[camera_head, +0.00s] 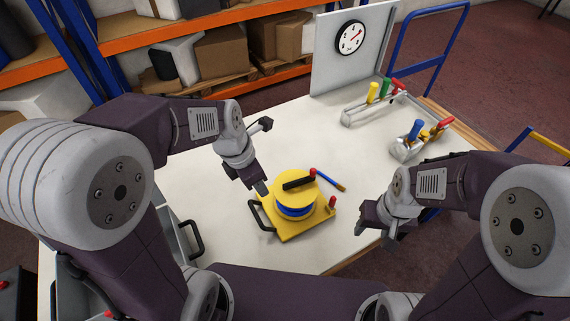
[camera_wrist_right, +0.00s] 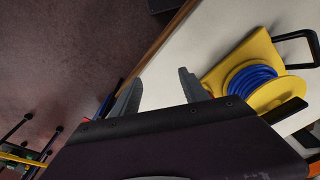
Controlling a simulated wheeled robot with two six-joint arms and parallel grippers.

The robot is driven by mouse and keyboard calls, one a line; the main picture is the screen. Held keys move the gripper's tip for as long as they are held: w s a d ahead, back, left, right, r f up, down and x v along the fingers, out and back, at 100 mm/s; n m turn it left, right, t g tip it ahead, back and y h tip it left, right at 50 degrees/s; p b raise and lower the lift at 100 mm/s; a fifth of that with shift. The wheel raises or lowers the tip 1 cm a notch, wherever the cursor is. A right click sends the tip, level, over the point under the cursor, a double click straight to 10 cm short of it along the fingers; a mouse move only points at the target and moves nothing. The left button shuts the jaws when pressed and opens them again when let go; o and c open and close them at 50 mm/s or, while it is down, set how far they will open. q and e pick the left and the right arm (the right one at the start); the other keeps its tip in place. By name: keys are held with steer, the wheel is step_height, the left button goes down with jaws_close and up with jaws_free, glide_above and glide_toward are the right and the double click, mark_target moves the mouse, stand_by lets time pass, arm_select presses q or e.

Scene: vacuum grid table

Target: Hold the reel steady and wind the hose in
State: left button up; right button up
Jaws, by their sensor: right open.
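The yellow reel (camera_head: 296,191) stands on a yellow base plate (camera_head: 289,232) on the table, with blue hose (camera_head: 294,212) wound around its drum. A black bar (camera_head: 298,183) with a red knob lies across its top. A black handle (camera_head: 258,216) sticks out at the base's left.
A white panel with a clock (camera_head: 350,38) stands at the back. Two grey racks with coloured-handled tools (camera_head: 372,92) (camera_head: 417,130) stand at the back right. A grey bin with a black handle (camera_head: 192,238) is at the left.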

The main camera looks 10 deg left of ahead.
steer(key=shift+w+d, duration=0.1)
steer(key=shift+w, duration=0.05)
steer(key=shift+d, duration=0.2)
steer(key=r+m+g, duration=0.1)
steer(key=r+m, duration=0.1)
steer(key=m, duration=0.9)
glide_above(334, 203)
steer(key=w, duration=0.2)
steer(key=shift+s+f, duration=0.15)
steer(key=shift+s, duration=0.2)
steer(key=shift+s+f, duration=0.15)
step_height(334, 203, down, 8)
steer(key=shift+r, duration=0.25)
steer(key=shift+d+f, duration=0.1)
steer(key=shift+f, duration=0.5)
jaws_close()
arm_select(q)
steer(key=w+d+r+n+t+h, duration=0.1)
steer(key=w+d+r, duration=0.1)
steer(key=d+r, duration=0.2)
steer(key=shift+w+d+r, duration=0.25)
steer(key=shift+d, duration=0.95)
